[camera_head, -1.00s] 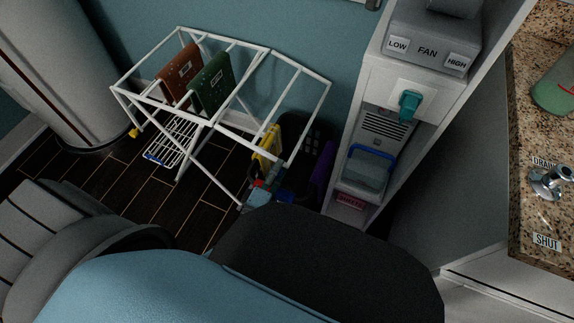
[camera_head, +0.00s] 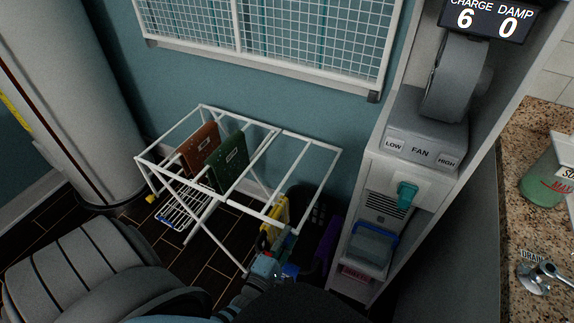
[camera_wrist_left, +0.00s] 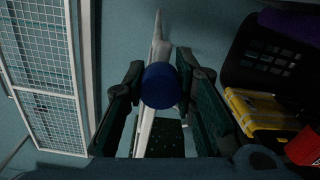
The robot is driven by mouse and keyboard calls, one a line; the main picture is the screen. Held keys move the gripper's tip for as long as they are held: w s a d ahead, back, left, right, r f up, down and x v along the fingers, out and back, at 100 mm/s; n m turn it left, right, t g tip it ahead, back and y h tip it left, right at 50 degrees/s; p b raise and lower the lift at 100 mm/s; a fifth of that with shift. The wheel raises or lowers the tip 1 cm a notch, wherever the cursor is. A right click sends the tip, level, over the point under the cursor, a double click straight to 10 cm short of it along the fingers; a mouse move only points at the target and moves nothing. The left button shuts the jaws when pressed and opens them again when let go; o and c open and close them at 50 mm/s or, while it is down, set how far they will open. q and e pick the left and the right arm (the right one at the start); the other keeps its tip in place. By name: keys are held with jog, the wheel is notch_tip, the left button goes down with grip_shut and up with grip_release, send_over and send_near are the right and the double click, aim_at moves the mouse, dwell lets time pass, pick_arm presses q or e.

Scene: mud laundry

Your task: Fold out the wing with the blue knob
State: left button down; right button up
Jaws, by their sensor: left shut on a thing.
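The white drying rack (camera_head: 205,106) stands by the teal wall. Its right wing (camera_head: 322,184) is out at the right side, looking roughly level with the rack top. Its left wing (camera_head: 182,208) hangs down, with a yellow knob (camera_head: 151,198) near it. My left gripper (camera_head: 284,240) is at the near corner of the right wing. In the left wrist view the blue knob (camera_wrist_left: 160,86) sits between the dark green fingers, and the gripper is shut on it. In the head view the gripper hides the knob. My right gripper is not in view.
Brown (camera_head: 199,150) and green (camera_head: 229,161) cloths hang on the rack. A black basket (camera_wrist_left: 262,58), a yellow box (camera_wrist_left: 258,108) and a purple item (camera_head: 326,243) stand close by the gripper. A fan cabinet (camera_head: 425,155) is at the right. A wall grid (camera_head: 285,45) is above.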

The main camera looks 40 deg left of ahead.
pick_arm(q)
jog(key=c, duration=1.3)
grip_release()
jog(key=shift+a+r, duration=0.15)
jog(key=shift+r, duration=0.1)
jog(key=shift+s+f, duration=0.1)
jog(key=s+d, duration=0.1)
jog(key=s, duration=0.6)
jog(key=shift+d, duration=0.25)
jog(key=shift+s, duration=0.1)
